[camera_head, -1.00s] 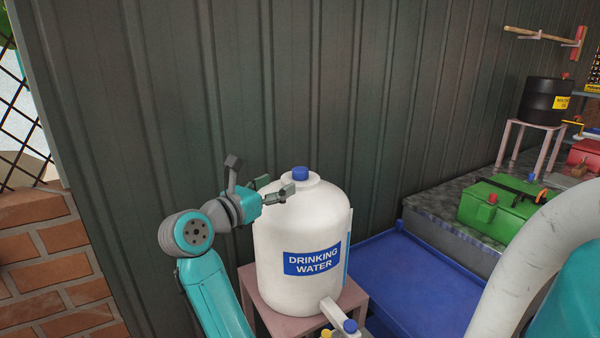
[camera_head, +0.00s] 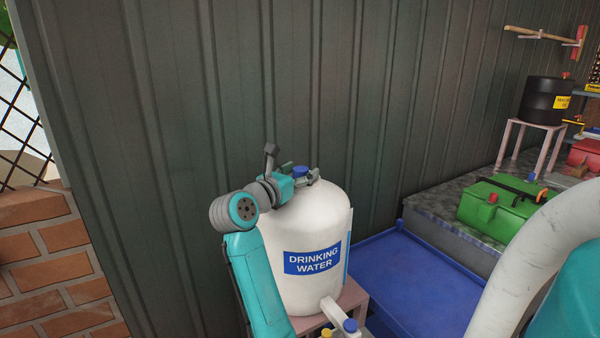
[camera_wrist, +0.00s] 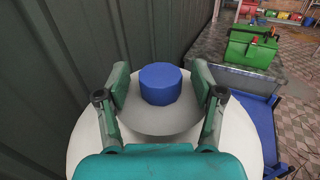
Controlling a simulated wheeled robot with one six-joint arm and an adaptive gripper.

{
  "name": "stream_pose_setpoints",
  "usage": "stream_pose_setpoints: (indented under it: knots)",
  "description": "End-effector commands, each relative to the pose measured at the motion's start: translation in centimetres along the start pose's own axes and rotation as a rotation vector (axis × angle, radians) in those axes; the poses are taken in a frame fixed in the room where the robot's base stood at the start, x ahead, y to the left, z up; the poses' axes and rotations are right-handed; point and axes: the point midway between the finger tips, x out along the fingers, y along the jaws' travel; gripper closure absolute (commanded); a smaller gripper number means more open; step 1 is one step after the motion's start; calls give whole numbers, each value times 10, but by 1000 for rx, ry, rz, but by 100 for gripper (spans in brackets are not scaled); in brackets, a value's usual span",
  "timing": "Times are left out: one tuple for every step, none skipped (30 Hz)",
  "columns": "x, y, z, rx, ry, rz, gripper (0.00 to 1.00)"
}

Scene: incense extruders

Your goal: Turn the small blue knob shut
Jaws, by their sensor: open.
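A white drinking-water container (camera_head: 318,235) stands upright on a stand against the wall. A blue round knob or cap (camera_wrist: 161,84) sits on its top and also shows in the head view (camera_head: 300,171), partly covered by my gripper. My gripper (camera_head: 302,174) is open. In the wrist view its two fingers (camera_wrist: 161,82) stand on the left and right of this blue knob, with gaps on both sides. A second, smaller blue knob (camera_head: 350,326) sits on the white spout (camera_head: 331,311) low at the front of the container, away from my gripper.
The dark corrugated wall (camera_head: 390,90) is close behind the container. The pinkish stand (camera_head: 350,298) carries it. A blue tray (camera_head: 410,285) lies to the right, with a green toolbox (camera_head: 500,205) on a grey slab beyond. A brick wall (camera_head: 50,265) is at the left.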

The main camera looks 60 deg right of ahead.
Motion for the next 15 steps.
stream_pose_setpoints:
  knots:
    - [2,0,0,0,0,0,32]
    - [2,0,0,0,0,0,32]
    - [2,0,0,0,0,0,32]
    - [2,0,0,0,0,0,32]
    - [2,0,0,0,0,0,32]
    - [2,0,0,0,0,0,32]
    - [2,0,0,0,0,0,32]
    - [2,0,0,0,0,0,32]
    - [2,0,0,0,0,0,35]
    - [2,0,0,0,0,0,42]
    - [2,0,0,0,0,0,50]
    - [2,0,0,0,0,0,60]
    - [2,0,0,0,0,0,67]
    - [2,0,0,0,0,0,75]
    - [2,0,0,0,0,0,85]
